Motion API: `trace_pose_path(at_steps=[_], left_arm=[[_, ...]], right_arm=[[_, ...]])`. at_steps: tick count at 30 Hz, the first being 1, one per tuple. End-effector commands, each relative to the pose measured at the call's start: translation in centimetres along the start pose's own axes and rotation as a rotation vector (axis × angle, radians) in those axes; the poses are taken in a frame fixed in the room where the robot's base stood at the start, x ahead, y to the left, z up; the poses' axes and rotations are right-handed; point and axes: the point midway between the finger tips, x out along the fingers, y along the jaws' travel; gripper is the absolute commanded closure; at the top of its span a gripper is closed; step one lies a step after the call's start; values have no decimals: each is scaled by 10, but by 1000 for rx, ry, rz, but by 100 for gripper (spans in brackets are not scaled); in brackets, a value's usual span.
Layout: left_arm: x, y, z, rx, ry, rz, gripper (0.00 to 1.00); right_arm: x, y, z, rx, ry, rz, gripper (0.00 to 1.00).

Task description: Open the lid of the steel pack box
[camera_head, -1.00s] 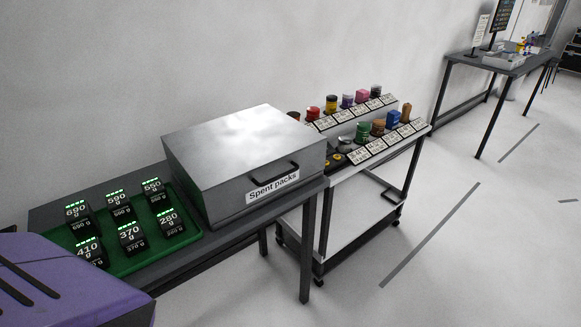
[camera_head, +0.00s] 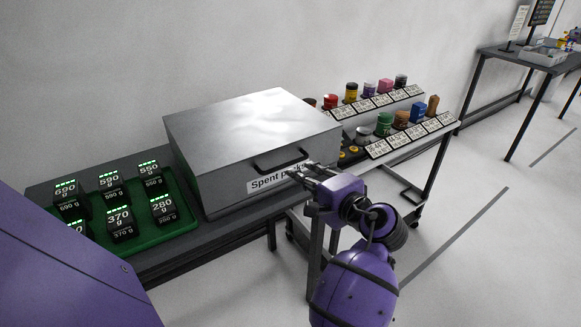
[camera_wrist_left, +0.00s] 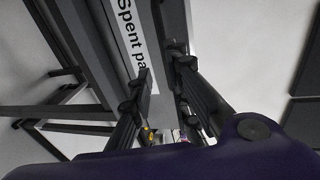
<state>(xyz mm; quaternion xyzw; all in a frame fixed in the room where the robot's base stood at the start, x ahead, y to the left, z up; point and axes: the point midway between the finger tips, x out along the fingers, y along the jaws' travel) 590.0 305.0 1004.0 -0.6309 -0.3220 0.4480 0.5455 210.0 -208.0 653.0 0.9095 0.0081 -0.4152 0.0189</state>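The steel pack box (camera_head: 215,165) stands on a dark table in the head view, its lid (camera_head: 250,115) shut. A dark bar handle (camera_head: 280,161) sits on its front, above a "Spent packs" label, which also shows in the left wrist view (camera_wrist_left: 130,35). My left gripper (camera_head: 301,172) is just in front of the right end of the label and handle, covering part of the label. In the left wrist view, its two fingers (camera_wrist_left: 160,66) are apart, with nothing seen held between them. I cannot tell whether they touch the box. My right gripper is not in view.
A green tray (camera_head: 187,226) with several weight-marked black packs lies left of the box. A cart (camera_head: 440,132) with coloured items and cards stands to the right. Another table (camera_head: 520,57) is at the far right. Open floor lies at the front right.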

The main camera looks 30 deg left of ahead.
Motion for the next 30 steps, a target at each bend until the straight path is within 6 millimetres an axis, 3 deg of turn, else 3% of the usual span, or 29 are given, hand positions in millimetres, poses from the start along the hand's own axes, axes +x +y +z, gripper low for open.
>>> trace_pose_path(at_steps=[5,12,18,28,30], left_arm=[[10,-10,1,4,-25,-12,83],[49,-12,2,1,-22,-13,83],[71,-11,2,1,-21,-12,83],[76,-10,2,0,-20,-11,83],[76,-10,2,0,-20,-11,91]], right_arm=[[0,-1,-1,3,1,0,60],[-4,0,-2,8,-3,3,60],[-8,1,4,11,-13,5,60],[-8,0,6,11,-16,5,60],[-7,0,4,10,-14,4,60]])
